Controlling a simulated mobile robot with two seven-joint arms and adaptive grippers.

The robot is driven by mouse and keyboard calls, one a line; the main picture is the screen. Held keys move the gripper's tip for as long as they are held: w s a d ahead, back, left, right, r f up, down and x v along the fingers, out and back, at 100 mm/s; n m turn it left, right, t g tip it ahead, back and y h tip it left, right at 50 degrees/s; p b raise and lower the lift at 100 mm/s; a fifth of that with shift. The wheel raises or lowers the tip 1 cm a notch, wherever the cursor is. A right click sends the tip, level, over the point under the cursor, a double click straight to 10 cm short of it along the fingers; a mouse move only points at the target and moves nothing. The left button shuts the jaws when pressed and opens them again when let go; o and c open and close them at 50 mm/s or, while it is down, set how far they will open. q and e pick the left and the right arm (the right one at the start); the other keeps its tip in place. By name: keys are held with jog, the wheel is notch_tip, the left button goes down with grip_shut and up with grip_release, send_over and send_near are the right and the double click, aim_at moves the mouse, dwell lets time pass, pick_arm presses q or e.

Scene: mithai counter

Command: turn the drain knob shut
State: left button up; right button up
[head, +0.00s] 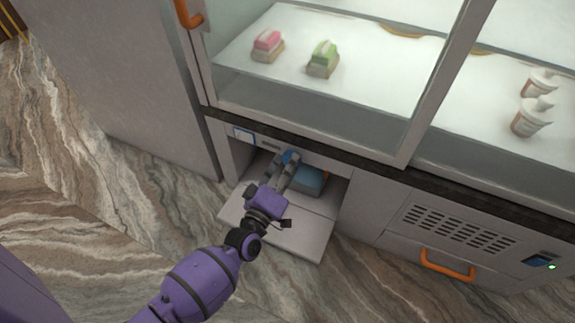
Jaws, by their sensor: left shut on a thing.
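The drain knob (289,156) is a small blue piece in the open low compartment under the glass counter, mostly hidden by my gripper. My left gripper (289,162) reaches into the compartment from the front and is shut on the knob. The knob's turn angle cannot be made out. My right gripper is not in view.
A blue-grey container (311,181) sits in the compartment just right of my gripper. The compartment's flap (310,236) lies lowered in front. A vented panel (455,229) with an orange handle (447,265) is to the right. The marbled floor in front is clear.

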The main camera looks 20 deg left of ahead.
pick_arm(q)
jog(key=shift+d+r+n, duration=0.1)
jog(key=shift+r+n, duration=0.05)
jog(key=shift+n, duration=0.85)
jog(key=shift+d+r+n, duration=0.1)
jog(key=shift+n, duration=0.9)
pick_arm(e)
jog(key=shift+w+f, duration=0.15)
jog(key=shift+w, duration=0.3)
pick_arm(q)
jog(key=shift+w+a, duration=0.1)
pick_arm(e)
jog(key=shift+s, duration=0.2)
pick_arm(q)
jog(key=o, duration=1.1)
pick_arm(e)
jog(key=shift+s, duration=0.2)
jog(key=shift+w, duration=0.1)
pick_arm(q)
jog(key=s, duration=1.2)
jog(key=shift+a+f, duration=0.2)
jog(key=shift+f, duration=0.15)
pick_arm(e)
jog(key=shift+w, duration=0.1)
